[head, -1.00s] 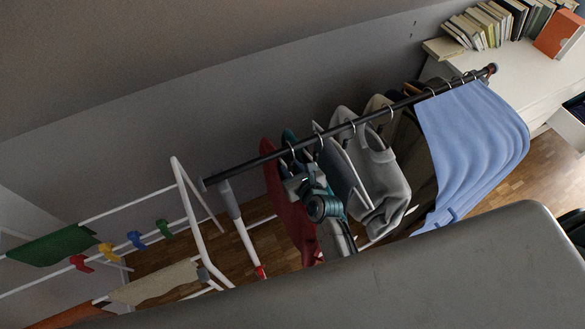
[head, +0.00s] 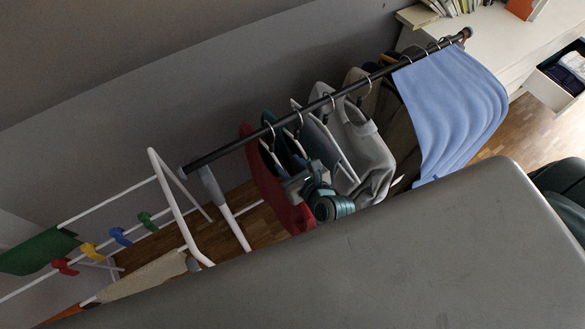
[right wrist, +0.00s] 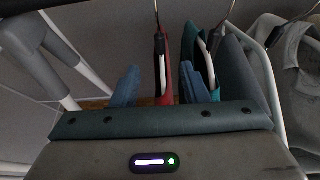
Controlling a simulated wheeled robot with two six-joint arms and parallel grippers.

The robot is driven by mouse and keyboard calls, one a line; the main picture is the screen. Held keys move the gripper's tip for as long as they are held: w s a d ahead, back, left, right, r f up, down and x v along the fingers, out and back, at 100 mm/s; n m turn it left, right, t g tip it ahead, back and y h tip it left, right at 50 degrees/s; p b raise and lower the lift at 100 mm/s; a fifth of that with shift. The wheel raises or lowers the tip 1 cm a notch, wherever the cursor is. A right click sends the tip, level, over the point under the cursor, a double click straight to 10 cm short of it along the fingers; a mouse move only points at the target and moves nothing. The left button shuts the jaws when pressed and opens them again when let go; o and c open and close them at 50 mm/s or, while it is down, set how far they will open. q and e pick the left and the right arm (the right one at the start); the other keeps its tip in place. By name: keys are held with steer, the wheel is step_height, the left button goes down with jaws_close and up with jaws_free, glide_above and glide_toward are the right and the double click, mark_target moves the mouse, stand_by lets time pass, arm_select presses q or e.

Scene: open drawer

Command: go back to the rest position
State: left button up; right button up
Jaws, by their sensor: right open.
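My right gripper (head: 303,178) is in front of the hanging clothes in the head view, below the rail. It is open, with nothing seen between its fingers. In the right wrist view its two blue fingers (right wrist: 162,85) stand apart, with a red garment (right wrist: 166,55) and a hanger behind the gap. I cannot tell whether the fingers touch the clothes. My left gripper is in neither view.
A clothes rail (head: 345,90) carries a red garment (head: 262,190), a grey top (head: 372,150) and a blue cloth (head: 450,105). A white drying rack (head: 165,195) stands left. An open drawer (head: 553,90) with dark contents shows at upper right.

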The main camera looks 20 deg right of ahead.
steer(key=shift+s+d+r, duration=0.1)
steer(key=shift+s+r, duration=0.15)
steer(key=shift+s, duration=0.2)
